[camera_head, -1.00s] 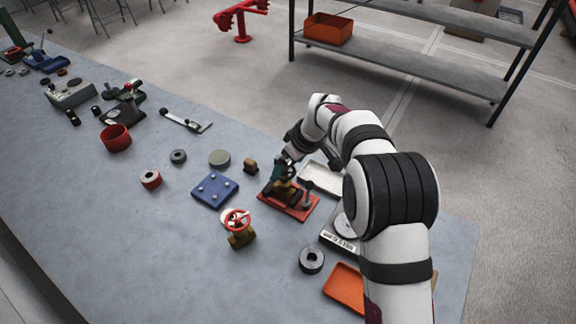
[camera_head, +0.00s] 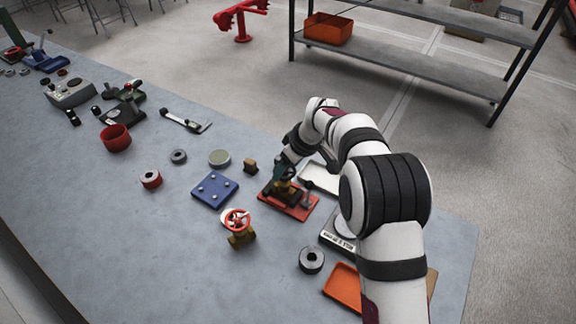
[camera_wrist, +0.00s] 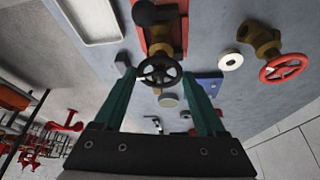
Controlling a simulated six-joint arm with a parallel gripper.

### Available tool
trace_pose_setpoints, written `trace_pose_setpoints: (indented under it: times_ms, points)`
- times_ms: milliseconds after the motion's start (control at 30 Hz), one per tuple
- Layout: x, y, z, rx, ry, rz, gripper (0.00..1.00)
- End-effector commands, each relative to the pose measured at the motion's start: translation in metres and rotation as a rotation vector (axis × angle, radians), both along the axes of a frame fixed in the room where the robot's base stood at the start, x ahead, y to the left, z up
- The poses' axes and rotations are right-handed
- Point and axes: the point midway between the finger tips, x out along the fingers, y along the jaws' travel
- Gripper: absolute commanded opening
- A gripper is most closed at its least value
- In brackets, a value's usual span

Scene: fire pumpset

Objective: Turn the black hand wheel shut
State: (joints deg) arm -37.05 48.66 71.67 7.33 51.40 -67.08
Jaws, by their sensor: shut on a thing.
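The black hand wheel (camera_wrist: 160,70) sits on a brass valve (camera_wrist: 160,35) that stands on a red base plate (camera_head: 290,205). In the wrist view the wheel lies between the two green fingers of my gripper (camera_wrist: 158,76). My gripper is shut on the wheel. In the head view my gripper (camera_head: 285,174) comes down over the valve from above, and the wheel is mostly hidden by the fingers. The exact finger contact on the rim is too small to see.
A second brass valve with a red hand wheel (camera_head: 237,219) stands in front, to the left. A blue plate (camera_head: 214,190) lies left of the red base. A white tray (camera_head: 318,178), a dial scale (camera_head: 338,239) and an orange tray (camera_head: 343,288) are close under my arm.

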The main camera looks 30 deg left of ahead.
Motion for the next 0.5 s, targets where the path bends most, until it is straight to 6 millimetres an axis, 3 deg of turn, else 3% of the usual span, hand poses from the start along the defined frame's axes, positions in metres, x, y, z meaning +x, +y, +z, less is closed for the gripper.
trace_pose_setpoints:
  times_ms: [267,500]
  points:
    - [-0.0014,0.0007,0.001,0.001,-0.001,-0.098,0.17]
    - [-0.0041,0.0021,0.001,0.002,-0.002,-0.295,0.17]
